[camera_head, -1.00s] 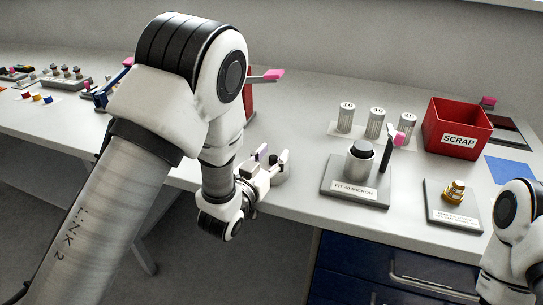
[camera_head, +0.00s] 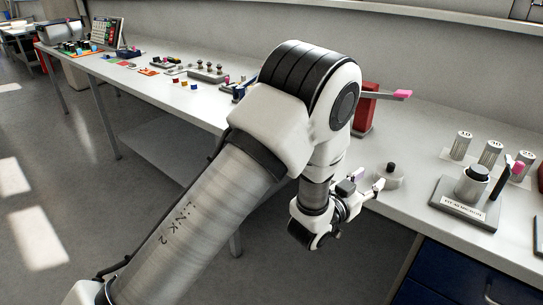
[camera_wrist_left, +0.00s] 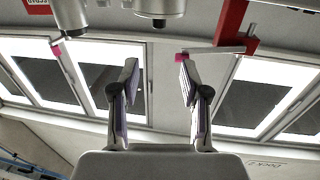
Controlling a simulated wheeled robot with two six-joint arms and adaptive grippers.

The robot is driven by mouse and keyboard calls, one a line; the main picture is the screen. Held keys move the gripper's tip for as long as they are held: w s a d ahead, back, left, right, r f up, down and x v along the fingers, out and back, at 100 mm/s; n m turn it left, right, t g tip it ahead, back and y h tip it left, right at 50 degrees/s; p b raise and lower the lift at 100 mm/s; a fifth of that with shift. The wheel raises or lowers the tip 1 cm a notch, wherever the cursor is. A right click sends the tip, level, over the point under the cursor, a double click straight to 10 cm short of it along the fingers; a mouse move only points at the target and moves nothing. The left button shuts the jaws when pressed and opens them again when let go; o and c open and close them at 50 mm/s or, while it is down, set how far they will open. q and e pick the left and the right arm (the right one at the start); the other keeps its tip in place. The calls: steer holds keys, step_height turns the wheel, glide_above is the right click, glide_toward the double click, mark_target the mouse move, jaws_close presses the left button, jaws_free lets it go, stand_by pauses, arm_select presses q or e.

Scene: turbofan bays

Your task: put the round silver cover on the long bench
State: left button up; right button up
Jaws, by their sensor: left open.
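The round silver cover (camera_head: 388,178), a low disc with a black knob, sits on the long bench (camera_head: 412,138) near its front edge. In the left wrist view a round metal part with a dark knob, probably the cover (camera_wrist_left: 158,7), shows at the top edge, beyond the fingertips. My left gripper (camera_head: 368,180) is open, beside the cover on its left, at the bench's front edge. In the left wrist view its two fingers (camera_wrist_left: 157,75) are spread with nothing between them. My right gripper is out of view.
A red block with a pink-tipped lever (camera_head: 367,112) stands behind the cover. The filter stand (camera_head: 465,203) and labelled silver cylinders (camera_head: 490,152) are to the right. Small coloured parts and a grey rack (camera_head: 207,72) lie farther left. Blue drawers (camera_head: 440,275) are below the bench.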

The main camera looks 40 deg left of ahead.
arm_select(q)
steer(key=s+a+f+g+y, duration=0.1)
steer(key=s+f+g, duration=0.15)
steer(key=f, duration=0.35)
steer(key=s+a+f+n+g, duration=0.1)
steer(key=s+f+g, duration=0.15)
steer(key=f, duration=0.25)
steer(key=s+a+f+g+y, duration=0.1)
steer(key=s+a+f, duration=0.1)
steer(key=s+f, duration=0.3)
steer(key=s+a+f+g, duration=0.1)
steer(key=s+f+g, duration=0.3)
steer(key=s, duration=0.5)
steer(key=s+a+f+n+g, duration=0.1)
steer(key=s+f+g, duration=0.3)
steer(key=s+f, duration=0.3)
steer(key=s+a+f+g+y, duration=0.1)
steer(key=s+f+g, duration=0.3)
steer(key=s, duration=0.9)
step_height(320, 180, down, 2)
steer(key=shift+a+f, duration=0.2)
steer(key=shift+f, duration=0.05)
